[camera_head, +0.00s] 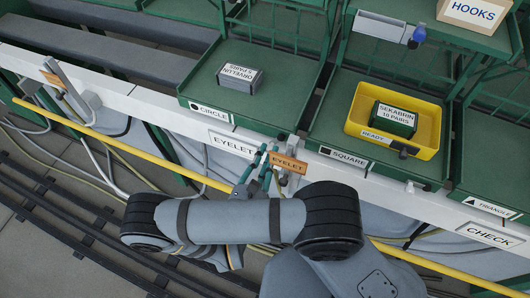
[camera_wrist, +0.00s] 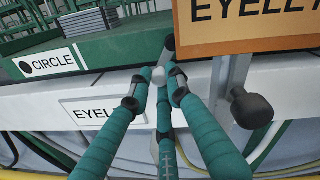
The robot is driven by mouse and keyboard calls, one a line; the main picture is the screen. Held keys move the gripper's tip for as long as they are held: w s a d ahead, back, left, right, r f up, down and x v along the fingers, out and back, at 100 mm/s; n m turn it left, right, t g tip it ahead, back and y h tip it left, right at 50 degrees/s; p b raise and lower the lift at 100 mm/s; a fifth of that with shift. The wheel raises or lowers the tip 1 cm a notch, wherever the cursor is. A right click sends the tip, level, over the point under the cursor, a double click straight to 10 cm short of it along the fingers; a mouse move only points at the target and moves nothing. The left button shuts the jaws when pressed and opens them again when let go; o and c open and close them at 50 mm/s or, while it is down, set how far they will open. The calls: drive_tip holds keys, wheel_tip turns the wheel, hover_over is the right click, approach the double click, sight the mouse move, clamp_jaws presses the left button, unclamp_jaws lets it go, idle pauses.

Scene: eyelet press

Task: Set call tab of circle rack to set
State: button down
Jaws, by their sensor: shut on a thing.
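The circle rack (camera_head: 250,105) is a green tray with a CIRCLE label (camera_head: 210,114) on its front edge, also showing in the wrist view (camera_wrist: 115,47). The call tab (camera_wrist: 167,44) is a small dark-ended grey piece at the rack's right front corner, with a pale round knob (camera_wrist: 158,75) just below it. My gripper (camera_head: 264,160) reaches up to this corner with teal fingers. In the wrist view my gripper (camera_wrist: 156,92) is shut on the call tab around its knob. The fingertips partly hide the tab, and its set marking cannot be read.
An orange EYELET sign (camera_head: 288,162) on a post stands close right of my gripper; a dark knob (camera_wrist: 252,108) sticks out from its post. A grey box (camera_head: 239,76) lies on the circle rack. The square rack (camera_head: 322,130) holds a yellow bin (camera_head: 362,120). A yellow rail (camera_head: 130,148) runs below.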

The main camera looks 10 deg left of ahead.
drive_tip(key=c, duration=1.6)
unclamp_jaws()
drive_tip(key=s, duration=0.4)
drive_tip(key=s+a, duration=0.1)
drive_tip(key=s, duration=0.6)
drive_tip(key=shift+s+a+r, duration=0.2)
drive_tip(key=shift+s+a, duration=0.15)
drive_tip(key=shift+s, duration=0.05)
drive_tip(key=shift+w+d+r+m, duration=0.15)
drive_tip(key=shift+w+m, duration=0.3)
drive_tip(key=shift+w, duration=1.55)
drive_tip(key=shift+w+d+f+m, duration=0.15)
drive_tip(key=shift+w+m, duration=0.35)
drive_tip(key=shift+w, duration=1.55)
drive_tip(key=shift+w+d+r+m, duration=0.15)
drive_tip(key=shift+w+m, duration=0.3)
drive_tip(key=shift+w, duration=1.55)
